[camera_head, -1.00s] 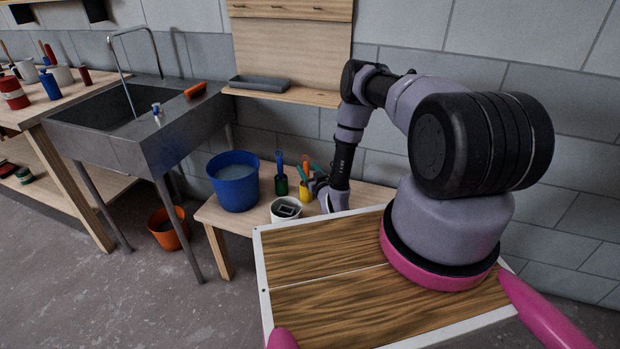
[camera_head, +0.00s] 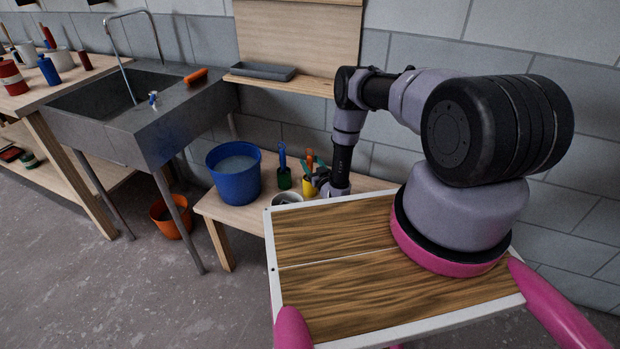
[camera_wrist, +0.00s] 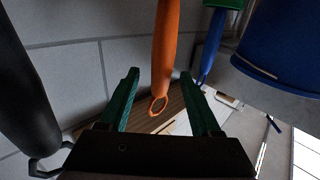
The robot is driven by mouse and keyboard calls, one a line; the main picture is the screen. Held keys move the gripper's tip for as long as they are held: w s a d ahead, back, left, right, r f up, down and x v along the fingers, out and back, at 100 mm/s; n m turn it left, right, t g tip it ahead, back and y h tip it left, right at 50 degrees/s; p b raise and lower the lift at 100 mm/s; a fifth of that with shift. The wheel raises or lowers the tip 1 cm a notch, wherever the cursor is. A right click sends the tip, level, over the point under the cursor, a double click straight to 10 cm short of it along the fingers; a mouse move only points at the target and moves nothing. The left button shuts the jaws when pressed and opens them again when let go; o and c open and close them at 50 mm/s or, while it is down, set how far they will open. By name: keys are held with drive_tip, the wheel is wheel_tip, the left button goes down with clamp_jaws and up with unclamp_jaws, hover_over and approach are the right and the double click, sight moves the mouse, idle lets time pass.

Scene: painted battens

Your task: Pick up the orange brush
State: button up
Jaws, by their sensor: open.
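The orange brush (camera_head: 309,160) stands handle up in a yellow cup (camera_head: 308,186) on the low wooden bench. My gripper (camera_head: 318,172) is beside it, its teal fingers at the height of the handle. In the wrist view, the brush's orange handle (camera_wrist: 164,50), with a loop at its end, shows between the two open green fingers of my gripper (camera_wrist: 160,76). I cannot tell whether a finger touches it. The brush's lower end is hidden in the cup.
A green cup (camera_head: 284,182) holding a blue brush (camera_head: 282,154) and a blue bucket (camera_head: 235,181) stand left of the yellow cup. A white pot (camera_head: 287,197) is in front, partly hidden. An orange item (camera_head: 195,76) lies on the sink's edge. The wall is close behind.

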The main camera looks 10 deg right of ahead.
drive_tip(key=w, duration=0.2)
drive_tip(key=w+a, duration=0.1)
drive_tip(key=w, duration=0.1)
drive_tip(key=shift+w, duration=0.2)
clamp_jaws()
